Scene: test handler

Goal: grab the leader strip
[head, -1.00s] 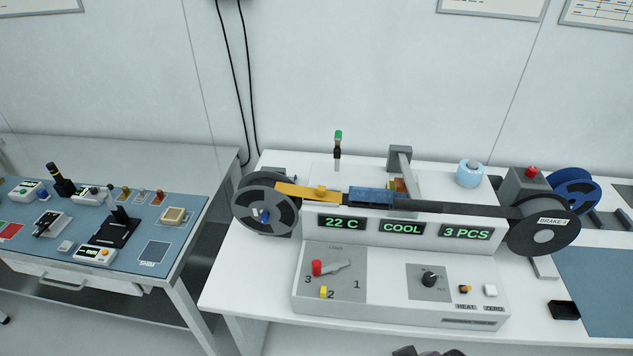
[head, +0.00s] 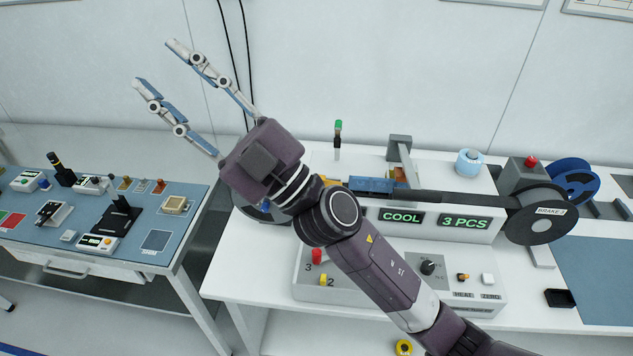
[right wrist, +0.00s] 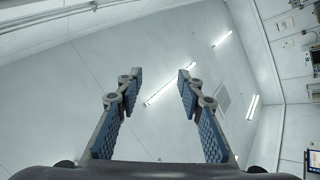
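The leader strip is mostly hidden behind my right arm in the head view. Only a small yellow-orange bit (head: 331,182) shows, just left of the blue block (head: 371,185) on the machine's track. The left reel is almost covered by my wrist; a piece of its rim (head: 246,207) shows. My right gripper (head: 155,65) is open and empty, its fingers pointing up and left against the wall, away from the strip. In the right wrist view the spread fingers (right wrist: 160,76) have only wall and ceiling lights between and beyond them. My left gripper is not in view.
The white machine (head: 470,255) carries displays reading COOL and 3 PCS. A dark reel marked BRAKE-3 (head: 543,228) is at its right, with a grey post (head: 398,150) behind the track. A second bench with a blue mat (head: 158,240) stands left, beyond a gap.

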